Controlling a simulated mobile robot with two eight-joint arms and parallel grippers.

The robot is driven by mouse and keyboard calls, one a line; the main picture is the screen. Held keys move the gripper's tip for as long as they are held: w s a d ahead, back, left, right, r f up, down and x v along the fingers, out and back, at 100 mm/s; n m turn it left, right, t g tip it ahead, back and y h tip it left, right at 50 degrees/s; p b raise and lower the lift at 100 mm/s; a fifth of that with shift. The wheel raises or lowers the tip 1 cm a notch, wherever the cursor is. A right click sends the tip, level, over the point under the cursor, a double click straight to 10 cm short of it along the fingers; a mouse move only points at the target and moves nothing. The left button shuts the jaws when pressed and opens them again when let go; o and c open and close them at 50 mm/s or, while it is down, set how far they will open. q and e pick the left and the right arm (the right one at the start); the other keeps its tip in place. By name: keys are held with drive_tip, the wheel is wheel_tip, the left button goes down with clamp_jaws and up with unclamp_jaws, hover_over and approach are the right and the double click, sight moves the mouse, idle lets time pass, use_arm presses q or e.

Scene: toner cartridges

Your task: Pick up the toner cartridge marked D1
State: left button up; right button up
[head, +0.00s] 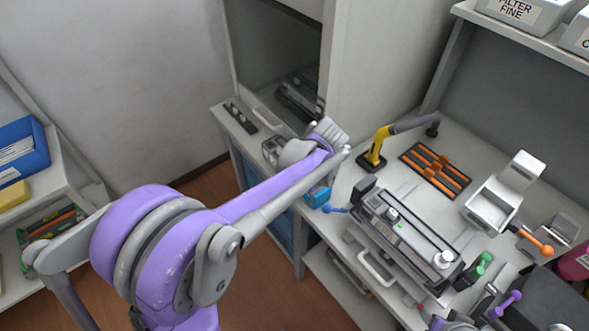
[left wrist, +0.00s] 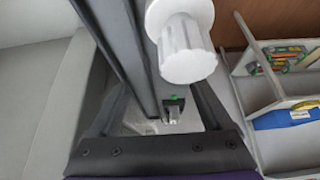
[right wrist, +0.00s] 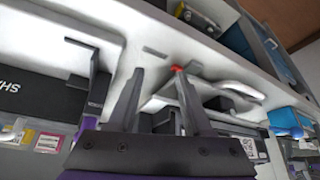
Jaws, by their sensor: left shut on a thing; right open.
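A long dark grey body with a white ribbed knob (left wrist: 182,45), which looks like a toner cartridge (left wrist: 132,50), fills the left wrist view. My left gripper (left wrist: 153,90) is shut on it. No D1 mark can be read. In the head view my left arm reaches to the cabinet opening, and its wrist hides most of the gripper and load. Dark cartridge-like things (head: 298,95) lie inside the cabinet, partly hidden. My right gripper (right wrist: 159,75) is open and empty, near the bench front; only part of its wrist shows at the bottom of the head view.
A grey machine (head: 405,235) with a handle stands at the bench front. A yellow-handled tool (head: 374,152), a black tray with orange parts (head: 435,170) and a white stand (head: 503,190) are behind it. A cabinet wall (head: 365,65) rises beside my left wrist. Shelves with a blue bin (head: 22,150) stand left.

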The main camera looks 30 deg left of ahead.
use_arm(q)
clamp_jaws()
drive_tip(key=shift+r, duration=0.1)
